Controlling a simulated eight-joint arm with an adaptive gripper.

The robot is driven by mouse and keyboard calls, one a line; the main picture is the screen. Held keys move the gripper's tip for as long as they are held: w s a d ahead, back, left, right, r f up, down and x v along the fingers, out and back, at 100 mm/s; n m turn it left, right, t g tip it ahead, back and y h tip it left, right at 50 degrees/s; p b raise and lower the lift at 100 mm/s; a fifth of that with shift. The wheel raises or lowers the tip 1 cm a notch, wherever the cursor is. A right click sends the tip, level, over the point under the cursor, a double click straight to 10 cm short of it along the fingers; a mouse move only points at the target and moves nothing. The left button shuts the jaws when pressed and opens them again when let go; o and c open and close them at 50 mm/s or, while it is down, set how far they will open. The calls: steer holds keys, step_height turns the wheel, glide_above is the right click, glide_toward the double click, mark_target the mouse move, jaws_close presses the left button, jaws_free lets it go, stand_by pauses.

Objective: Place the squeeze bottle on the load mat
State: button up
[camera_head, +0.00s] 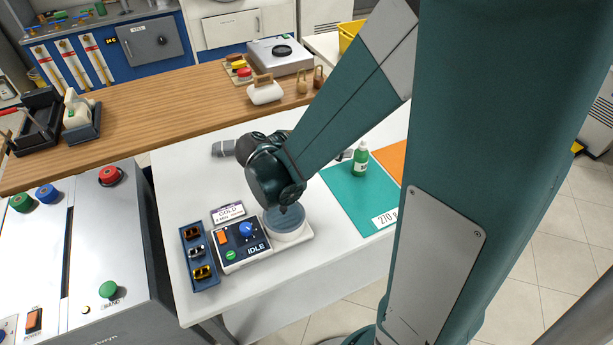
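The squeeze bottle, a green bottle with a pale cap (361,161), stands upright on the teal mat (345,185) on the white table. A label reading 270 g lies at the mat's near right part. An orange area (392,155) adjoins the teal mat on its right, partly hidden by my arm. I cannot tell from the markings which area is the load mat. My arm crosses over the table, and its dark joint hangs above the control unit.
A control unit reading IDLE (243,243) with a round plate (287,228) stands on the table's left part. A blue tray (199,280) with small metal pieces lies beside it. A wooden counter (150,115) runs behind. A grey machine (120,235) stands at left.

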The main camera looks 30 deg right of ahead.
steer(key=s+a+r+n+t+y, duration=0.2)
steer(key=s+a+r+n+y, duration=0.2)
steer(key=s+a+n+y, duration=0.2)
steer(key=s+a+r+n+t+y, duration=0.2)
steer(key=s+a+r+n+y, duration=0.2)
steer(key=a, duration=0.7)
steer(key=shift+s+n+t+y, duration=0.3)
steer(key=shift+s+n+y, duration=0.8)
steer(key=shift+s+n, duration=0.85)
steer(key=shift+w, duration=0.2)
